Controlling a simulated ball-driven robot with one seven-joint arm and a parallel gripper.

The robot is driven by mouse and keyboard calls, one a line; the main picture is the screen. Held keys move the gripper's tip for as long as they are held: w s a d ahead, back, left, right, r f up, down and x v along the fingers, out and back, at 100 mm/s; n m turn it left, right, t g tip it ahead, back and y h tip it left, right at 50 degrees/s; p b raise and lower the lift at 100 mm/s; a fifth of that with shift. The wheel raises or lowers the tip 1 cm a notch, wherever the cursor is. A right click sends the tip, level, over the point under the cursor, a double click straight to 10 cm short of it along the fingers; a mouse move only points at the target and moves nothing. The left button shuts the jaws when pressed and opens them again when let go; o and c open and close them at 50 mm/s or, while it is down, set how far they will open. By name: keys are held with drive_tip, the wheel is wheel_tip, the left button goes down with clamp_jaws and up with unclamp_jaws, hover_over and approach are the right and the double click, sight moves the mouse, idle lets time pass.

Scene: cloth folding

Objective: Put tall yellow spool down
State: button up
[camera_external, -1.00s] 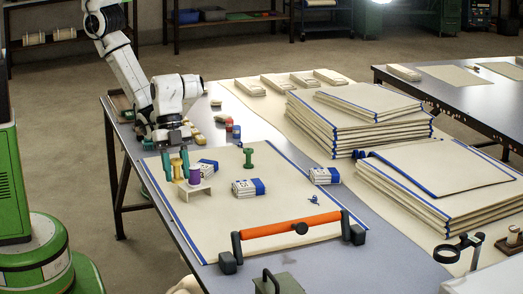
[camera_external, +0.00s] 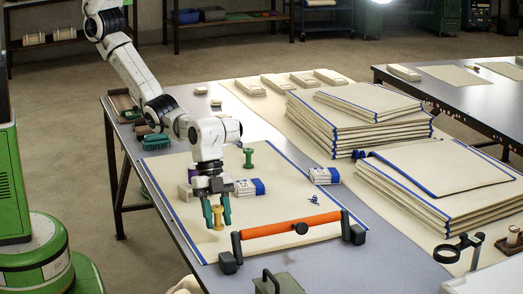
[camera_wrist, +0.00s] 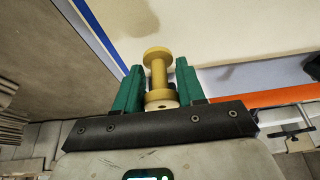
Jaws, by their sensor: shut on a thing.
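The tall yellow spool (camera_external: 218,217) is between the green fingers of my gripper (camera_external: 217,214), over the front left part of the cream cloth (camera_external: 275,217). In the wrist view the yellow spool (camera_wrist: 158,75) stands between the two green fingertips (camera_wrist: 160,88), with its flanged end showing. My gripper is shut on it. The picture does not show clearly whether the spool's base touches the cloth.
A green spool (camera_external: 249,159) stands on the cloth behind my gripper. An orange bar with black ends (camera_external: 290,225) crosses the cloth's front right. The purple spool is mostly hidden behind my arm.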

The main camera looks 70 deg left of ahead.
sight(220, 230)
drive_tip(key=shift+w+d+f, duration=0.1)
drive_tip(key=shift+d+f, duration=0.1)
drive_tip(key=shift+f, duration=1.7)
drive_tip(key=shift+f, duration=0.1)
drive_tip(key=o, duration=1)
drive_tip(key=shift+o, duration=0.2)
drive_tip(key=shift+w+a+r, duration=0.1)
drive_tip(key=shift+r, duration=0.45)
drive_tip(key=p+v, duration=0.1)
drive_tip(key=v, duration=1)
